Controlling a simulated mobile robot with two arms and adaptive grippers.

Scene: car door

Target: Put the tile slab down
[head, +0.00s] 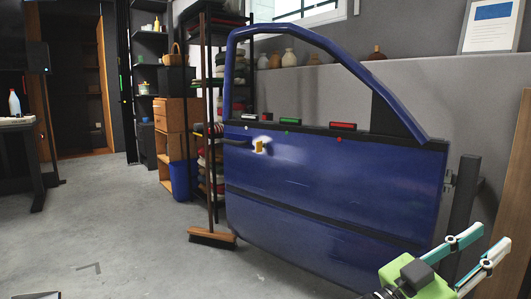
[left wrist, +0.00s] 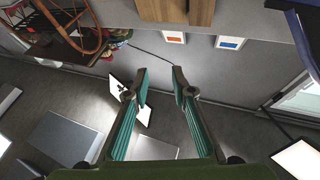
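My left gripper (head: 492,236) shows at the lower right of the head view, in front of the right end of the blue car door. Its two teal-padded fingers are spread apart with nothing between them. In the left wrist view the fingers (left wrist: 159,76) are also apart, with an empty gap. I cannot make out a tile slab for certain in either view. Flat grey and white panels, such as a grey one (left wrist: 65,138), lie in the background of the wrist view; I cannot tell what they are. My right gripper is not in view.
The blue car door (head: 320,185) stands upright by a grey partition (head: 430,95). A broom (head: 212,237) leans at its left, near a blue bin (head: 181,181) and shelves of folded cloth (head: 214,150). The grey floor (head: 120,230) at the left is mostly clear.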

